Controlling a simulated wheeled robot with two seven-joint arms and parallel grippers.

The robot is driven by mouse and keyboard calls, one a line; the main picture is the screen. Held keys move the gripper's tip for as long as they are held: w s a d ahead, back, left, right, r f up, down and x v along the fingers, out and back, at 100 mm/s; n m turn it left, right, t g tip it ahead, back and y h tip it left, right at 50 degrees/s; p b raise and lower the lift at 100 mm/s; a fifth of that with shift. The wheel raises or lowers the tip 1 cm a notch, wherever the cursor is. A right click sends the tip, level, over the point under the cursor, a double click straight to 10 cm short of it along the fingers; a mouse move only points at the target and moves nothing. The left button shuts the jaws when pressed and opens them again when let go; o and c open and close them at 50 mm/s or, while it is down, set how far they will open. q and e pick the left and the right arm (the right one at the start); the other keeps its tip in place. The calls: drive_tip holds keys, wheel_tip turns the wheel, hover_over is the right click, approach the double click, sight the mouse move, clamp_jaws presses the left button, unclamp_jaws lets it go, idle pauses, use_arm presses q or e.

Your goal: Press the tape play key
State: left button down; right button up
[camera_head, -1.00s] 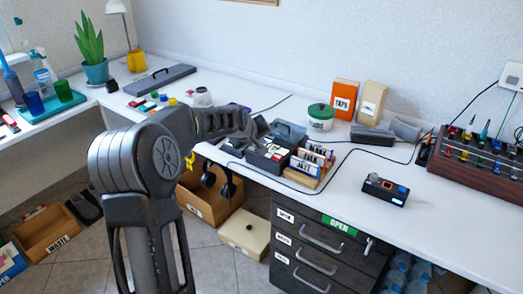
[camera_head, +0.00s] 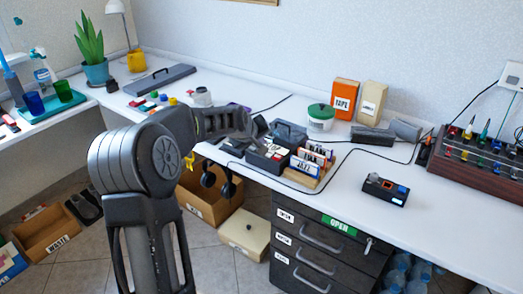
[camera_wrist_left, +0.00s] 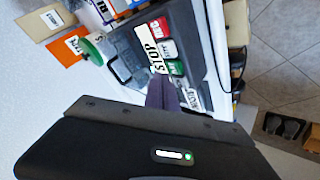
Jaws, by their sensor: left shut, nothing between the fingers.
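The tape machine is a dark box (camera_head: 268,156) with a handle, on the desk in the head view. The left wrist view shows its dark case (camera_wrist_left: 128,45) with a row of coloured keys along one edge. These include a red key (camera_wrist_left: 158,27), a green key (camera_wrist_left: 177,68) and white keys or labels, one reading STOP (camera_wrist_left: 150,48). I cannot read which one is the play key. My left gripper (camera_head: 258,128) is shut and empty, close above the machine. In the left wrist view its fingertips (camera_wrist_left: 163,84) point at the key row near the green key; contact is unclear. My right gripper is out of view.
A rack of labelled cards (camera_head: 312,162) stands right beside the machine. A green-lidded tub (camera_head: 320,118) and an orange tape box (camera_head: 345,97) stand behind. A small black device (camera_head: 386,189) lies to the right. The desk front between is mostly clear, crossed by a cable.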

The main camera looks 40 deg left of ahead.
use_arm(q)
drive_tip(key=shift+f+b, duration=0.3)
drive_tip(key=shift+f, duration=0.1)
drive_tip(key=shift+f+b, duration=0.35)
drive_tip(key=shift+f, duration=0.05)
idle(0.5)
idle(0.4)
drive_tip(key=shift+r+p, duration=0.65)
drive_tip(key=shift+r, duration=0.2)
drive_tip(key=shift+r+p, duration=1.85)
drive_tip(key=shift+r, duration=0.7)
drive_tip(key=shift+f, duration=0.1)
